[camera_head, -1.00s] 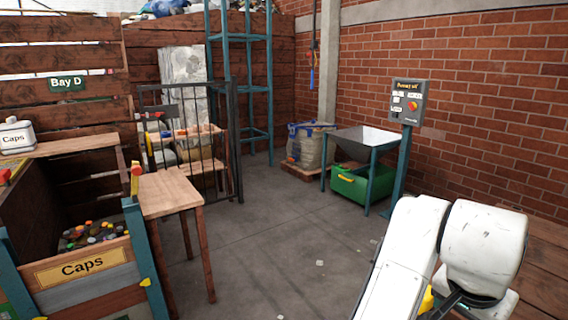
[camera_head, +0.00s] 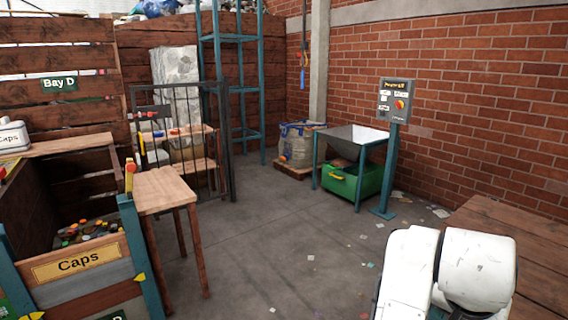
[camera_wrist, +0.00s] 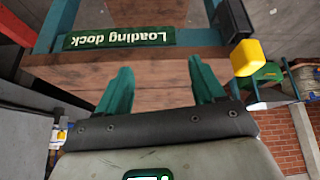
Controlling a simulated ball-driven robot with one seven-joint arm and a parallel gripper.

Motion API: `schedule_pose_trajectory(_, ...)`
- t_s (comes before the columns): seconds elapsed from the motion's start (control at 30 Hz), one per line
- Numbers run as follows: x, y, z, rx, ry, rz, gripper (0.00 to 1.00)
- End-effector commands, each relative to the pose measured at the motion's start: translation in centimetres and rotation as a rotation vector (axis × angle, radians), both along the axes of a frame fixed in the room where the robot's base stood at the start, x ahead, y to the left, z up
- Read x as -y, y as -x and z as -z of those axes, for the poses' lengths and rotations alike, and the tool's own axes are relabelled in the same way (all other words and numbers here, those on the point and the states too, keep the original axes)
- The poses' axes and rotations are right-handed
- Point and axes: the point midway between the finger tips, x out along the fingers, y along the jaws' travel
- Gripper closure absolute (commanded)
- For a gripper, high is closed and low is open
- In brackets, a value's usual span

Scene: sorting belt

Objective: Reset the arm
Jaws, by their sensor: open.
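My gripper (camera_wrist: 160,78) shows in the wrist view with its two teal fingers spread apart. Nothing is between them. Behind the fingers is a brown wooden surface (camera_wrist: 150,68) with a green "Loading dock" sign (camera_wrist: 120,38), which appears upside down. My white arm (camera_head: 445,275) shows in the head view at the bottom right, bent, and my gripper is out of that view.
A Caps crate (camera_head: 80,285) and a small wooden table (camera_head: 165,188) stand at left. A hopper stand (camera_head: 355,135) over a green bin (camera_head: 350,182) and a control post (camera_head: 390,165) stand at the brick wall. Wooden planks (camera_head: 530,245) lie at right. Mid-floor is open, with small scraps.

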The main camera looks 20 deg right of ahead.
Motion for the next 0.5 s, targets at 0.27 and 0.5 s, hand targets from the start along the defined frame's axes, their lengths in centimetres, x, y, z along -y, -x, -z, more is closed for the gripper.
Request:
schedule_pose_trajectory(0.27, 1.5, 1.0, 4.1, -0.076, 0.11, -0.209, 0.32)
schedule_pose_trajectory(0.5, 0.4, 3.8, 11.3, -0.198, 0.118, -0.496, 0.32)
